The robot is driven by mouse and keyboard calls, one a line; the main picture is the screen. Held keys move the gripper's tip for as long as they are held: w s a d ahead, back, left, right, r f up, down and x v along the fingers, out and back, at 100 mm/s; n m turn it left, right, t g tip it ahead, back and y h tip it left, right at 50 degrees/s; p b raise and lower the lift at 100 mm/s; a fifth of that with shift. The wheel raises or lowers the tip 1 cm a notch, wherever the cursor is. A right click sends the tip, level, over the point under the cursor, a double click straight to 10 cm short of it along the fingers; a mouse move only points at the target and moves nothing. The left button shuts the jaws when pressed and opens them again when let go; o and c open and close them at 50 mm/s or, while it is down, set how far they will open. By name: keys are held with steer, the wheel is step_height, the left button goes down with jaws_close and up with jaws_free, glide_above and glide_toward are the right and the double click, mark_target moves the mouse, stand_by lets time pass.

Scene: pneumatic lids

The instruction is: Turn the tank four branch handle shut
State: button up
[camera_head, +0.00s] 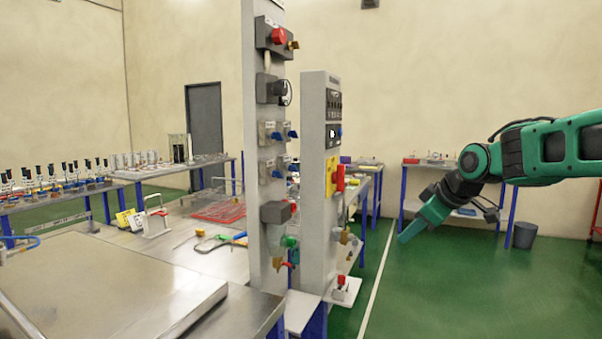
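A tall grey post (250,150) stands at the centre and carries several valves and boxes. A brass valve with an orange-red handle (287,264) is near the bottom of the post. The labels are too small to read, so I cannot tell which handle is the tank four branch. My green gripper (410,235) hangs to the right of the posts, pointing down and left, apart from every handle. Whether its fingers are open is unclear.
A second, shorter post (311,150) with a switch panel and yellow-red box (331,177) stands just right of the first. A metal bench (120,300) fills the lower left. Green floor (470,290) is clear below my arm.

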steer(key=w+a+r+n+t+y, duration=0.1)
steer(key=w+a+r+n+y, duration=0.1)
steer(key=w+a+r+n, duration=0.3)
steer(key=w+a+r+y, duration=0.2)
steer(key=w+a, duration=0.1)
steer(key=a, duration=0.3)
steer(key=n+y, duration=0.5)
glide_toward(293, 168)
steer(key=x, duration=0.8)
steer(key=shift+w+d+f, duration=0.15)
steer(key=shift+w, duration=0.15)
jaws_close()
steer(key=shift+d, duration=0.1)
